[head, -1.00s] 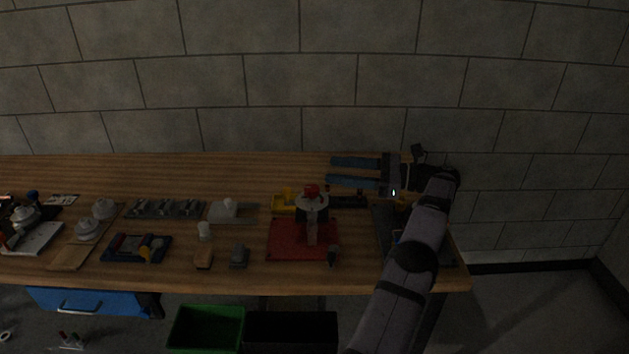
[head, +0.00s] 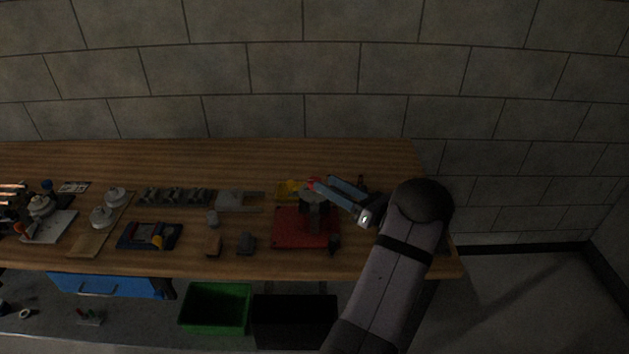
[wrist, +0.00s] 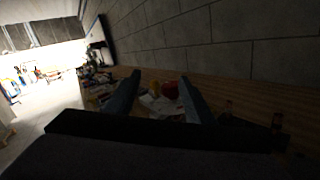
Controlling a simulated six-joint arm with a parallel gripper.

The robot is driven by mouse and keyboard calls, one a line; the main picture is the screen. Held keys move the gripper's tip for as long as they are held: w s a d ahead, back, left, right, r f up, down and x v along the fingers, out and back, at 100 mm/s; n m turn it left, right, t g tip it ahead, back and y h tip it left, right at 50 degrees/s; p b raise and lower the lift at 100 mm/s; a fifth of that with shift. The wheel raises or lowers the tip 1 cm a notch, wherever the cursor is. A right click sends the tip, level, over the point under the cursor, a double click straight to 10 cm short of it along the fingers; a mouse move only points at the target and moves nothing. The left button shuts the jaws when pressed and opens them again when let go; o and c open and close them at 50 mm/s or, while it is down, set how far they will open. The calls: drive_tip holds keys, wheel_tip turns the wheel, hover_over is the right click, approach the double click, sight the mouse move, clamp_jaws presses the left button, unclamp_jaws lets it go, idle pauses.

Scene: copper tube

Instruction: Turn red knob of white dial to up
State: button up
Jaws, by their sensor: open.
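The white dial (head: 311,196) looks grey in this dim light and stands on a red plate (head: 290,238) near the middle right of the bench. Its red knob (head: 311,183) is on top, partly covered by my gripper in the head view. The knob (wrist: 170,90) also shows in the wrist view, ahead between the two fingers and nearer the right one. My gripper (head: 330,187) reaches in from the right, open and empty, with blue fingers. In the wrist view my gripper (wrist: 158,77) has its fingers wide apart. I cannot tell whether a finger touches the knob.
A yellow part (head: 287,190) sits just behind and left of the dial. A grey block (head: 237,201) and small blocks stand to the left. The wooden bench (head: 250,158) is clear at the back. A green bin (head: 216,308) is below the front edge.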

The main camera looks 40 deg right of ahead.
sight(314, 180)
drive_tip(key=f+n, duration=0.1)
drive_tip(key=d+f+n+h, duration=0.1)
drive_tip(key=f+n, duration=0.1)
drive_tip(key=shift+g+h, duration=0.3)
drive_tip(key=shift+g, duration=0.1)
drive_tip(key=w+p, duration=0.1)
drive_tip(key=w, duration=0.2)
drive_tip(key=w+p, duration=0.2)
drive_tip(key=w, duration=0.1)
drive_tip(key=shift+a+r, duration=0.15)
drive_tip(key=shift+w, duration=0.7)
drive_tip(key=shift+c, duration=0.3)
drive_tip(key=c, duration=1)
